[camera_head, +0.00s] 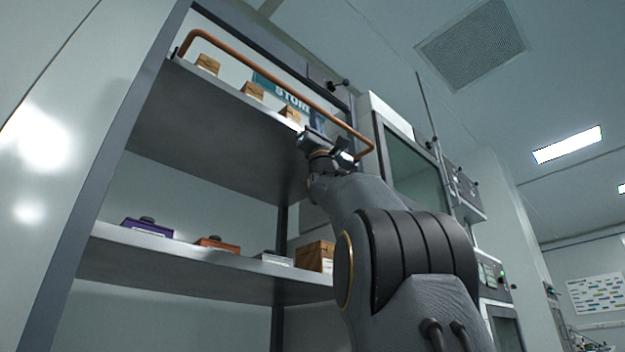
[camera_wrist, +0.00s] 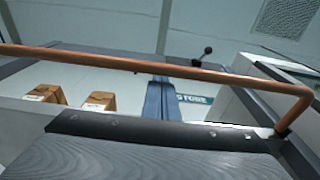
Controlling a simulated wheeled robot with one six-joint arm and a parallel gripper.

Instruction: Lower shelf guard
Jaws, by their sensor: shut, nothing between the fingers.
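The shelf guard (camera_head: 270,83) is a copper-coloured rod running along the front of the upper shelf, above its edge, with bent ends. It also crosses the wrist view (camera_wrist: 150,65), bending down at the right. My gripper (camera_head: 322,138) is shut and empty, near the right part of the guard. In the head view it overlaps the front edge of the upper shelf (camera_head: 215,115). I cannot tell whether it touches the rod. Small brown boxes (camera_head: 208,65) stand on the upper shelf behind the guard, and two show in the wrist view (camera_wrist: 46,94).
The lower shelf (camera_head: 190,262) holds a purple box (camera_head: 147,228), an orange-brown box (camera_head: 217,244) and a wooden box (camera_head: 315,256). A dark frame post (camera_head: 105,165) stands at the left. A glass-fronted cabinet (camera_head: 412,180) stands close on the right.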

